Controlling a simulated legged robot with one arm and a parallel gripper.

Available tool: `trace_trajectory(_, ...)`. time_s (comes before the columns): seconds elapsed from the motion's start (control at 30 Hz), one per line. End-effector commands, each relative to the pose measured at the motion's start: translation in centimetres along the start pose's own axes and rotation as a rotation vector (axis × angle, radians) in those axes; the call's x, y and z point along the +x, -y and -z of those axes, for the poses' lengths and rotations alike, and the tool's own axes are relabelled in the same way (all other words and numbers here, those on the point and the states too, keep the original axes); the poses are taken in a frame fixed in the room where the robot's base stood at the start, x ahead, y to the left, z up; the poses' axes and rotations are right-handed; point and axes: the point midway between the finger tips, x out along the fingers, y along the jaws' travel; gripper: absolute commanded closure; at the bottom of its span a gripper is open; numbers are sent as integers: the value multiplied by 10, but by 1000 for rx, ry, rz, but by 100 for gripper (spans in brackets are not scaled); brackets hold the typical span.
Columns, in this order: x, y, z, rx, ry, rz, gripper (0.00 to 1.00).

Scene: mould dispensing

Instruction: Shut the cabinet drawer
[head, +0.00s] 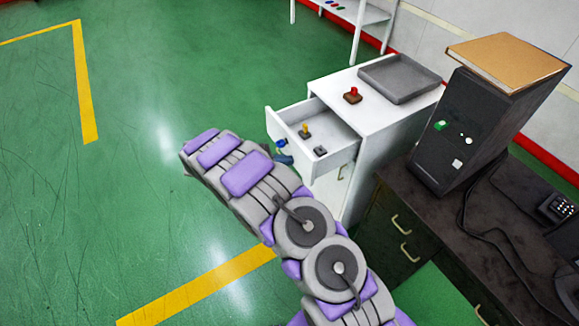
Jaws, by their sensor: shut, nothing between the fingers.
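The white cabinet (385,125) stands right of centre. Its top drawer (335,135) is pulled well out to the left, and I see into it. A yellow-topped piece (304,131) and a small grey piece (320,151) lie inside. My grey and purple arm reaches up from the bottom right, in front of the cabinet's lower part. My gripper (284,158) is mostly hidden behind the arm; a small dark blue-grey tip shows by the outer face of the drawer front. It is shut and empty. I cannot tell whether it touches the front.
A grey tray (400,78) and a red-topped piece (352,95) rest on the cabinet. A dark desk (440,235) with a black computer tower (470,130) stands at right. A white shelf (357,15) is behind. Green floor (130,200) is open at left.

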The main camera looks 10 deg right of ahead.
Motion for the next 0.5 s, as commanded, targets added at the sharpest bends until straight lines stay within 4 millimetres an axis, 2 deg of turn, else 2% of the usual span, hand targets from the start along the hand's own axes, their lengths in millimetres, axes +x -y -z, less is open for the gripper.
trace_trajectory(0.03,-2,-2,22,-40,9,-28,100)
trace_trajectory(0.2,-13,-8,80,-146,36,-122,100)
trace_trajectory(0.33,-19,-8,110,-202,48,-171,100)
trace_trajectory(0.5,-22,-8,127,-230,54,-200,100)
